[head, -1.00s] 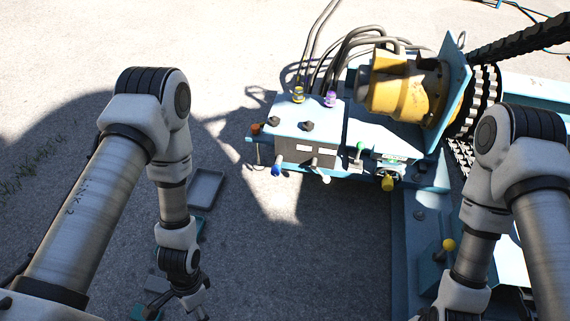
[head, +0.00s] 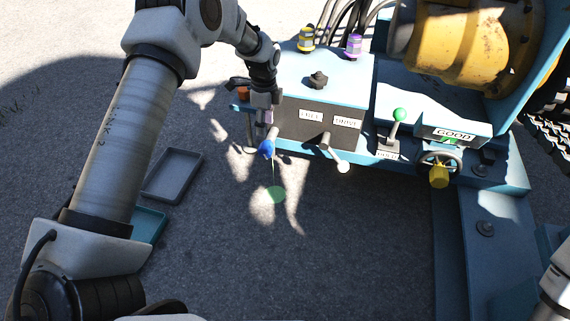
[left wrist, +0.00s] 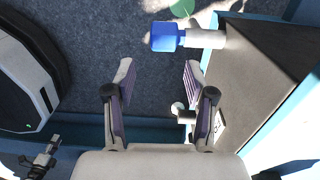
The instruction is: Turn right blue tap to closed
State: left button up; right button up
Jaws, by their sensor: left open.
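The blue tap handle (head: 267,148) sticks out from the left of the dark front face of the control box (head: 300,125). It also shows in the left wrist view (left wrist: 165,37), on a pale stem. A thin line runs down from it to a green patch (head: 276,195) on the ground. A second handle with a white end (head: 343,167) is to its right. I see no second blue tap. My left gripper (head: 264,108) is just above the blue handle. In the left wrist view its open fingers (left wrist: 158,68) are empty, with the blue handle beyond the fingertips, apart from them.
A grey tray (head: 148,188) and a teal tray (head: 150,222) lie on the ground at left.

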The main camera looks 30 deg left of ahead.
aim_at(265, 144)
pick_arm(q)
jog(key=f+b, duration=0.1)
jog(key=f, duration=0.2)
jog(key=shift+w+a+f+b, duration=0.1)
jog(key=shift+w+a+b, duration=0.1)
jog(key=shift+b, duration=0.15)
jog(key=shift+r+t+b, duration=0.2)
jog(key=shift+t+b, duration=0.1)
notch_tip(265, 144, down, 8)
jog(key=b, duration=0.4)
jog(key=shift+s+r, duration=0.1)
jog(key=shift+r, duration=0.15)
pick_arm(e)
notch_tip(265, 144, down, 9)
